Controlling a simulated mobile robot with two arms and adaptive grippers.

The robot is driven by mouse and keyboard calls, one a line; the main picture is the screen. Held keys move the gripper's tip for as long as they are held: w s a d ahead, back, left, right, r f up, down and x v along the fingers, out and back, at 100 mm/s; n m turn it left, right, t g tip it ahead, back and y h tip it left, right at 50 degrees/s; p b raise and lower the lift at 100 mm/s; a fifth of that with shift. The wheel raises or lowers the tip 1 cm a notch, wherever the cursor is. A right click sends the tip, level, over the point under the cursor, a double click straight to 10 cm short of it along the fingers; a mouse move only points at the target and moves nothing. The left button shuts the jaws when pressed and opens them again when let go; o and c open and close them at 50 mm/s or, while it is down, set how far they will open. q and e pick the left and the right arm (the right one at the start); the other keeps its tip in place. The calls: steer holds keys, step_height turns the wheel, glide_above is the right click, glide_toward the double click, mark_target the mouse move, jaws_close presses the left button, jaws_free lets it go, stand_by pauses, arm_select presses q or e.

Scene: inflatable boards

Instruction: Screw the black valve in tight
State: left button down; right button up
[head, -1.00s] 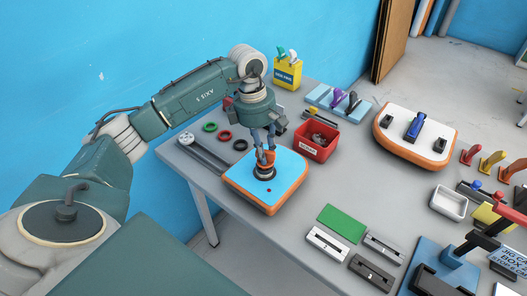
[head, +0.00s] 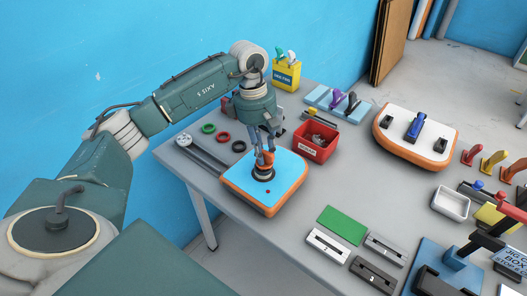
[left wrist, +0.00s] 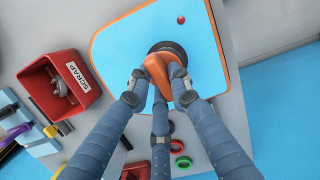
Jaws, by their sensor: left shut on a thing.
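A small inflatable board (head: 240,183) with a blue top and orange rim lies near the table's left front edge. On it sits a black round valve (head: 263,175), also visible in the left wrist view (left wrist: 180,48). An orange piece (head: 267,158) stands on the valve. My left gripper (head: 265,161) points down from above, its fingers shut around this orange piece, which also shows between the fingers in the left wrist view (left wrist: 162,72). The fingers hide part of the valve, so I cannot tell how its rim meets the board. My right gripper is not in view.
A red scrap bin (head: 316,142) stands close right of the board. Green, red and black rings (head: 223,136) and a long grey tool (head: 200,152) lie to its left. A larger white-topped board (head: 400,125) is farther right. A green plate (head: 342,224) lies in front.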

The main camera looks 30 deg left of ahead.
arm_select(q)
steer(key=shift+d, duration=0.15)
steer(key=shift+d+f+m+b, duration=0.1)
steer(key=shift+m+b, duration=0.3)
steer(key=shift+m, duration=0.5)
steer(key=shift+m+g, duration=0.3)
steer(key=shift+m, duration=0.6)
steer(key=m+b, duration=0.1)
steer(key=m, duration=0.1)
steer(key=shift+m, duration=0.3)
steer(key=shift+m+g, duration=0.3)
steer(key=shift+m, duration=0.1)
steer(key=shift+b, duration=0.3)
